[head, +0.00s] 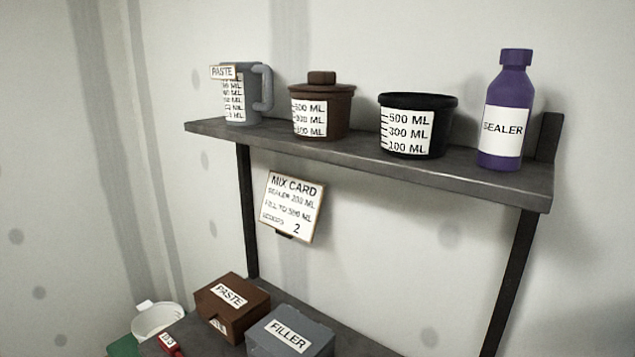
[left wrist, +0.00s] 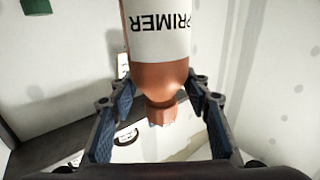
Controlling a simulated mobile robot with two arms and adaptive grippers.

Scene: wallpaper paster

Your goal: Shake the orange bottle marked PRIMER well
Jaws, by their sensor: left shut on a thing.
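The orange bottle marked PRIMER (left wrist: 158,78) fills the upper middle of the left wrist view, with a white label and black lettering that reads upside down there. Its orange cap (left wrist: 161,112) points toward the bottom of that picture. My left gripper (left wrist: 162,92) is shut on the bottle, its blue-padded fingers on both sides near the shoulder and neck. The bottle's far end is cut off by the picture's top edge. Neither the bottle nor a gripper shows in the head view. My right gripper is in neither view.
A wall shelf (head: 365,163) holds a grey PASTE jug (head: 236,95), a lidded brown pot (head: 321,108), a black tub (head: 417,125) and a purple SEALER bottle (head: 506,115). A MIX CARD (head: 291,207) hangs below. PASTE (head: 232,305) and FILLER (head: 290,333) boxes stand lower down.

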